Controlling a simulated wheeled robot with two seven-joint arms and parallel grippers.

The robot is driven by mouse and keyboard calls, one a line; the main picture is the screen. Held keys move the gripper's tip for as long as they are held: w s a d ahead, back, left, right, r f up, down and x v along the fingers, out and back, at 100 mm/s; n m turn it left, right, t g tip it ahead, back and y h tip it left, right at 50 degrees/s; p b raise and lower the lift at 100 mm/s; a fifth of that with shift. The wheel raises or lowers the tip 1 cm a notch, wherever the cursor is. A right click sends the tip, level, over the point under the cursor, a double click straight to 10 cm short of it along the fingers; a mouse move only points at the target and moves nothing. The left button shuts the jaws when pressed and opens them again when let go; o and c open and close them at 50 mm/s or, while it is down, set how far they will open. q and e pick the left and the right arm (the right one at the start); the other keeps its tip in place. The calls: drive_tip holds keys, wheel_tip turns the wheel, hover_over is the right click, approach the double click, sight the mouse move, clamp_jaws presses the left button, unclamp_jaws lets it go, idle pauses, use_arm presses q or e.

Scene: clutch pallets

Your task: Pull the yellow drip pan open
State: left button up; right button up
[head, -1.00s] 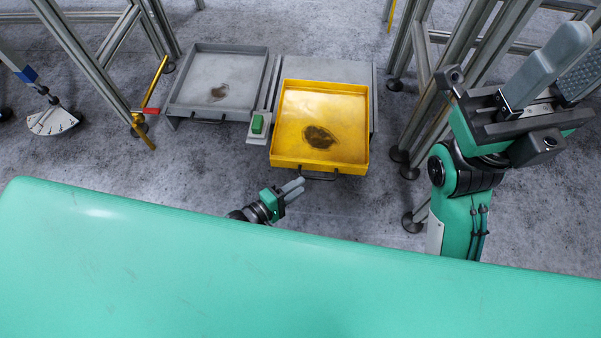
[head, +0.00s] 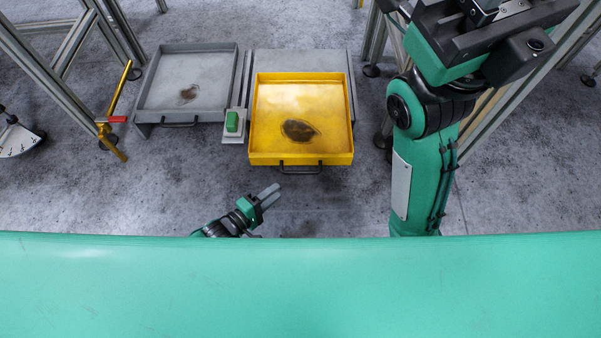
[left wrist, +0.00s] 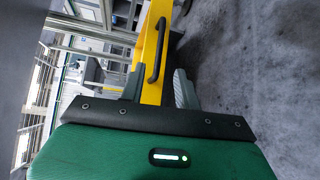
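The yellow drip pan (head: 273,98) lies on a grey base plate, a dark stain on its floor. Its front end sticks out past the plate toward me. A dark bar handle (head: 300,168) is on its front wall. My left gripper (head: 268,196) is just in front of the pan, below and left of the handle. In the left wrist view, its fingers (left wrist: 158,90) are apart, with the yellow front wall (left wrist: 150,80) and handle (left wrist: 157,50) seen beyond the gap. It holds nothing. My right gripper's body (head: 485,35) is raised at top right; its fingers are cut off.
A grey pan (head: 210,70) with its own handle lies to the left. A green button box (head: 232,122) stands between the pans. A yellow lever (head: 120,90) with a red part and metal frame legs are at left; more legs stand at right.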

sight(301, 172)
use_arm(q)
drive_tip(key=b+x, duration=0.5)
drive_tip(key=x, duration=0.7)
clamp_jaws()
